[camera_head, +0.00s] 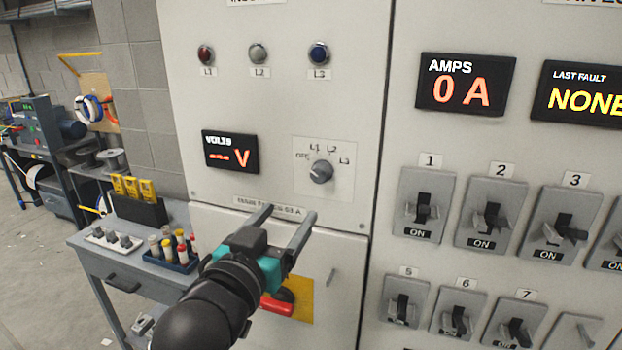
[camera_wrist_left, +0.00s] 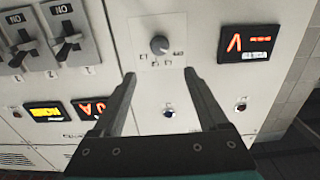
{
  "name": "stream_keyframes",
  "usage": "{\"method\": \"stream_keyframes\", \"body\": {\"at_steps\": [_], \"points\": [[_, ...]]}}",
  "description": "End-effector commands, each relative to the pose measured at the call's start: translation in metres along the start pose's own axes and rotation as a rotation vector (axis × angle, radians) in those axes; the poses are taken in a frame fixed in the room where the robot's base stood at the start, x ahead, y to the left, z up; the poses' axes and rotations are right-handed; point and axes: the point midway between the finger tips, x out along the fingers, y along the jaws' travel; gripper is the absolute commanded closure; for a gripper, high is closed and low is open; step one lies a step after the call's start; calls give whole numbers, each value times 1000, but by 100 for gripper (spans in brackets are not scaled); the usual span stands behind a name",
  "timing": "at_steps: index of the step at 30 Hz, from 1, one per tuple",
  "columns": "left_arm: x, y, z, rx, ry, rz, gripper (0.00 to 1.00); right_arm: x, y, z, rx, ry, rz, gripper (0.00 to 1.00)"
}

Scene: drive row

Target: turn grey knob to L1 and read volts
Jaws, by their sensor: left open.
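The grey knob (camera_head: 321,172) is on a pale plate marked OFF, L1, L2 and L3 on the cabinet front. I cannot clearly tell which mark it points at. The VOLTS display (camera_head: 230,151), left of the knob, shows an orange V and small marks like dashes, with no clear number. My left gripper (camera_head: 287,214) is open and empty, below and left of the knob in the head view. In the left wrist view, turned upside down, the knob (camera_wrist_left: 159,45) lies just beyond the open fingertips (camera_wrist_left: 161,75), apart from them. My right gripper is not in view.
Red, white and blue lamps sit above; the blue one (camera_head: 319,54) is nearest the knob's column. Breaker switches (camera_head: 422,208) fill the right panel. A red handle (camera_head: 277,306) on a yellow plate is below my left gripper. A cart (camera_head: 125,262) with small parts stands left.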

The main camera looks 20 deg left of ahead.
Motion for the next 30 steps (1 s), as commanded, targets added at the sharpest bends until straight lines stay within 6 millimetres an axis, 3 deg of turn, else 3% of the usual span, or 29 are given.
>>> {"method": "stream_keyframes", "body": {"at_steps": [12, 30], "points": [[26, 0, 2, 1, 6, 1, 23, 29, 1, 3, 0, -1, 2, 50], [117, 0, -2, 0, 1, 0, 23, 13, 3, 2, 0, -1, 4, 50]]}}
